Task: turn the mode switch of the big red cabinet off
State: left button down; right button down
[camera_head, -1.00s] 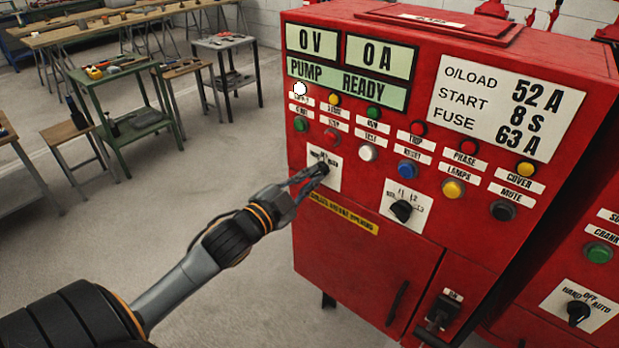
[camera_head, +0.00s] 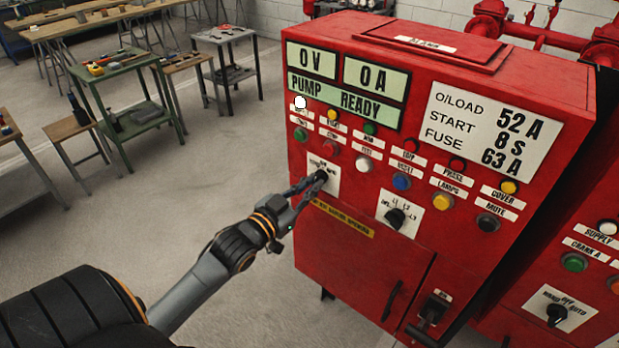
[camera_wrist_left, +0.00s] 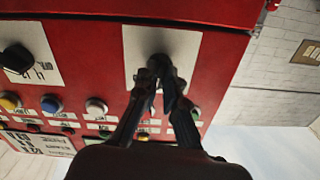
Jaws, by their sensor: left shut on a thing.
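The big red cabinet (camera_head: 345,225) stands in the middle right, its front panel full of lamps and buttons. The mode switch is a dark knob on a white plate (camera_head: 329,168) at the panel's left, below the PUMP READY display. My left gripper (camera_head: 318,180) is shut on the mode switch, and its fingers cover most of the knob. In the left wrist view, the two fingertips (camera_wrist_left: 160,70) meet at the knob (camera_wrist_left: 159,60) on its white plate (camera_wrist_left: 185,48). The knob's pointing direction is hidden by the fingers. My right gripper is not in view.
A second rotary switch (camera_head: 396,217) sits on the panel to the right. A breaker lever (camera_head: 431,312) is lower down. Another red cabinet (camera_head: 545,275) with a HAND-OFF-AUTO switch (camera_head: 556,314) stands at right. Tables with tools (camera_head: 115,62) are at the back left; the floor between is clear.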

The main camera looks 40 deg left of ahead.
pick_arm(q)
jog(key=shift+n+p, duration=0.7)
jog(key=shift+n, duration=0.4)
jog(key=c, duration=1.4)
grip_release()
jog(key=shift+c, duration=0.2)
jog(key=s, duration=1.2)
jog(key=shift+a, duration=0.45)
